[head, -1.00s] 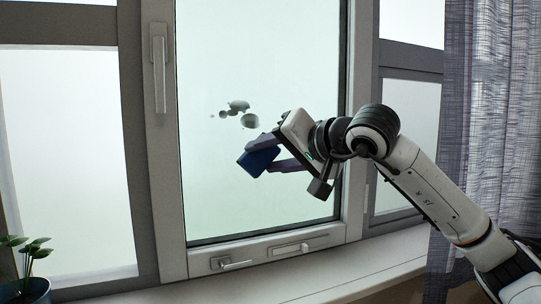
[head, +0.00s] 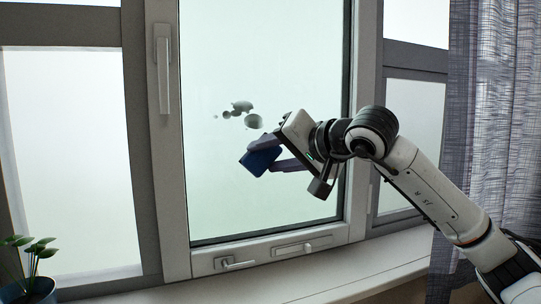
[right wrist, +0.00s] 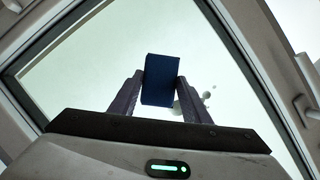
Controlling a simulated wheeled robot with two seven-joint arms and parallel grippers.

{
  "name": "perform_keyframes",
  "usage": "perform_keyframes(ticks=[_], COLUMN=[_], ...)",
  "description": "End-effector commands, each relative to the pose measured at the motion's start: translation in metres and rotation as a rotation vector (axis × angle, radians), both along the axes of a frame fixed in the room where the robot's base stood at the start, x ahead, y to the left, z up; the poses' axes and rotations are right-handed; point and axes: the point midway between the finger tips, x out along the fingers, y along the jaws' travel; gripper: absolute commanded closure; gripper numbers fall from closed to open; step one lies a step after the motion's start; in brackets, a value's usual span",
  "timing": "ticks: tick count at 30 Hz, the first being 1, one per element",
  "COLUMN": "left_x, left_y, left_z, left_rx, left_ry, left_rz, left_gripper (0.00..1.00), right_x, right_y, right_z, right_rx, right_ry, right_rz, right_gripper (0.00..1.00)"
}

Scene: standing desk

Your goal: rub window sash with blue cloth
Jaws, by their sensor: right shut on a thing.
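The window sash (head: 174,215) has a grey frame around a pale glass pane (head: 225,190). Several grey smudges (head: 240,112) show on the glass, and they also appear in the right wrist view (right wrist: 207,97) beside the right finger. My right gripper (head: 268,157) is shut on the blue cloth (head: 259,160), a dark blue block-like piece. In the right wrist view the blue cloth (right wrist: 160,80) sits between both fingers in front of the pane. It is below and slightly right of the smudges in the head view. I cannot tell whether it touches the glass. My left gripper is not in view.
A window handle (head: 163,75) is on the left sash post, and two latches (head: 236,262) are on the lower frame. A potted plant (head: 32,268) stands at the lower left. A grey curtain (head: 490,110) hangs at the right. The sill (head: 330,277) is clear in the middle.

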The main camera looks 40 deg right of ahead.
Motion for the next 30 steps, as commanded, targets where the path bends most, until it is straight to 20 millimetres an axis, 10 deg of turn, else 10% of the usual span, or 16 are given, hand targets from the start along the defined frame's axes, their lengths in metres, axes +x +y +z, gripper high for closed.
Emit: perform_keyframes(ticks=[30], left_x=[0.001], left_y=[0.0], left_z=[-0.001], left_rx=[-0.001], left_ry=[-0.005], left_rz=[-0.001], left_gripper=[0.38], right_x=[-0.003], right_y=[-0.04], right_z=[0.0], right_rx=[0.0], right_ry=[-0.001], right_rz=[-0.001], right_gripper=[0.75])
